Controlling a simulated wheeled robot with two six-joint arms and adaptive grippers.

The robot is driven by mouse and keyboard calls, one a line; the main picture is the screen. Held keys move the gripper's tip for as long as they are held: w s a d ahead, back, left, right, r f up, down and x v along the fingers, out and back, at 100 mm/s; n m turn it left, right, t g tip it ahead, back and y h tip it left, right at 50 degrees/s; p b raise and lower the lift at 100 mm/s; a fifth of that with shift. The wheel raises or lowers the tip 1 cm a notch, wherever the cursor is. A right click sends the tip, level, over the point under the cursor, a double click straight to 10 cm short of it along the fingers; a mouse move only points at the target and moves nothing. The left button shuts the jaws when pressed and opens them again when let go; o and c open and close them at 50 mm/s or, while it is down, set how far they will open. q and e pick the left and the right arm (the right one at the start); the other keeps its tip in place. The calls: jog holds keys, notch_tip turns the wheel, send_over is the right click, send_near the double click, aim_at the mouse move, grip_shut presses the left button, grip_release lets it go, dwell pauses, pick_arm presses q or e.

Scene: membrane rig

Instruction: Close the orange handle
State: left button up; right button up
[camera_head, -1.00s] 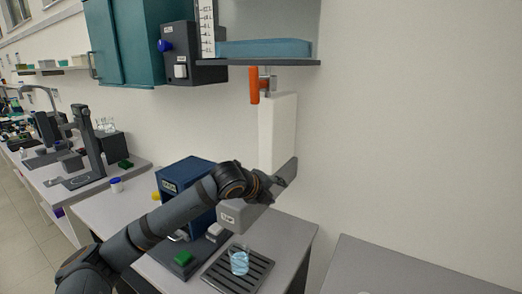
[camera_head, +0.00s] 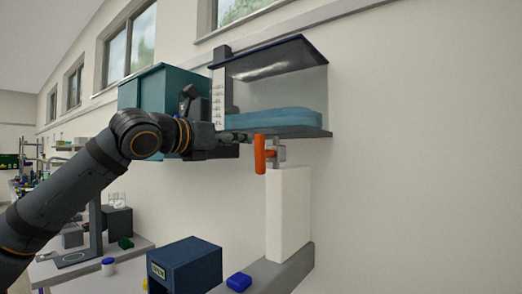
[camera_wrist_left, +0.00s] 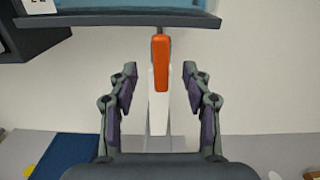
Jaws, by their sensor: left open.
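The orange handle (camera_head: 260,154) hangs upright below the shelf with the clear tank, in front of a grey valve fitting (camera_head: 277,152). It also shows in the left wrist view (camera_wrist_left: 161,64), its long side vertical, between the two fingers and beyond their tips. My left gripper (camera_head: 240,137) reaches in from the left, close to the handle's left side. In the left wrist view the gripper (camera_wrist_left: 160,78) is open and empty, with clear gaps on both sides of the handle. My right gripper is not in view.
The clear tank holds blue liquid (camera_head: 270,118) on a dark shelf (camera_head: 300,131) just above the handle. A white upright block (camera_head: 288,215) stands below the valve. A blue box (camera_head: 185,265) sits on the bench lower down. The wall at right is free.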

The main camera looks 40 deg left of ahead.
aim_at(257, 140)
pick_arm(q)
jog(key=w+p, duration=0.1)
jog(key=w, duration=0.1)
jog(key=w+r+p, duration=0.1)
jog(key=w+p, duration=0.1)
jog(key=shift+w+a, duration=0.1)
jog(key=shift+a, duration=0.05)
jog(key=w+p, duration=0.2)
jog(key=w, duration=0.1)
jog(key=w+p, duration=0.1)
jog(key=w, duration=0.1)
jog(key=shift+w+a+f, duration=0.15)
jog(key=shift+a+f, duration=0.1)
jog(key=shift+a, duration=0.1)
jog(key=shift+w+f+p, duration=0.1)
jog(key=shift+w+p, duration=0.15)
jog(key=shift+p, duration=0.2)
jog(key=shift+w+f, duration=0.1)
grip_shut()
